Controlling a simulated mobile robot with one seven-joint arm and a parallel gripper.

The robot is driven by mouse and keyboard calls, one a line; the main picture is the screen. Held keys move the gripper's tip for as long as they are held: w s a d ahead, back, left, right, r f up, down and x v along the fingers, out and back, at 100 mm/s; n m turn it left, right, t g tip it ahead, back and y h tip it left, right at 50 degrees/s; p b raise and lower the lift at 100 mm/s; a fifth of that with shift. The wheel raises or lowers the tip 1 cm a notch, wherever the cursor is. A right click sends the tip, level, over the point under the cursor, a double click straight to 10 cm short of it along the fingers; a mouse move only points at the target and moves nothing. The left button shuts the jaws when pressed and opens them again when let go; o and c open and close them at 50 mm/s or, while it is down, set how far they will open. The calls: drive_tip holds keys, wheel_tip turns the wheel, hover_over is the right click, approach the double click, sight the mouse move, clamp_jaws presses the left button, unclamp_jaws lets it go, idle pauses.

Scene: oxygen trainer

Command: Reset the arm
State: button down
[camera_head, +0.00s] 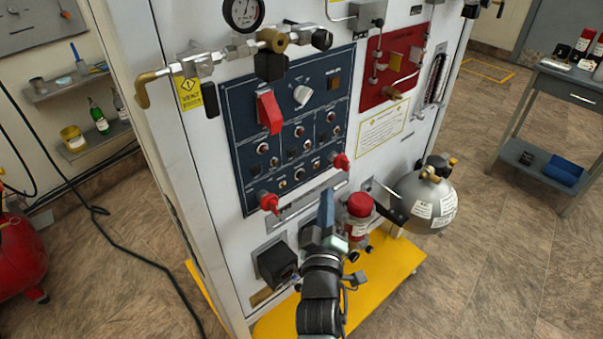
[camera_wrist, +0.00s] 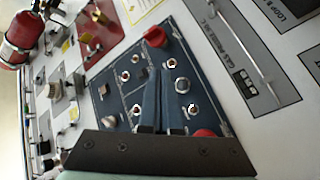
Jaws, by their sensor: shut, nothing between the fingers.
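My gripper shows in the head view (camera_head: 327,205) in front of the lower part of the trainer's white cabinet (camera_head: 205,180), just below the dark blue control panel (camera_head: 240,110). Its blue fingers are shut with nothing between them. In the wrist view the two fingers (camera_wrist: 162,85) lie side by side over the blue panel (camera_wrist: 112,95), among its small round knobs. I cannot tell whether they touch the panel. My arm hides part of the cabinet's lower front and of the yellow base.
A red-capped canister (camera_head: 358,212) stands close right of my gripper, with a grey gas cylinder (camera_head: 424,203) beyond it. A black box (camera_head: 277,264) juts out at left. Red knobs (camera_head: 268,202) stick out above. Pipes and a gauge (camera_head: 243,14) project higher.

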idle(0.4)
wheel_tip(320, 180, up, 17)
drive_tip(key=s+d+m+h, duration=0.1)
drive_tip(key=s+m, duration=0.1)
drive_tip(key=m, duration=0.5)
drive_tip(key=s+r+m+t+p, duration=0.1)
drive_tip(key=s+r+t+p, duration=0.2)
drive_tip(key=r, duration=1.1)
drive_tip(key=s+a+r+t+y+p, duration=0.1)
drive_tip(key=s+r+t+p, duration=0.1)
drive_tip(key=s+r, duration=0.8)
drive_tip(key=s+r+m+t+p, duration=0.1)
drive_tip(key=s+r+t+p, duration=0.2)
drive_tip(key=r, duration=1.4)
drive_tip(key=s+p, duration=0.1)
drive_tip(key=s, duration=0.2)
drive_tip(key=shift+s+a+r+m+t, duration=0.3)
drive_tip(key=shift+s+a+r, duration=0.05)
drive_tip(key=shift+f, duration=0.15)
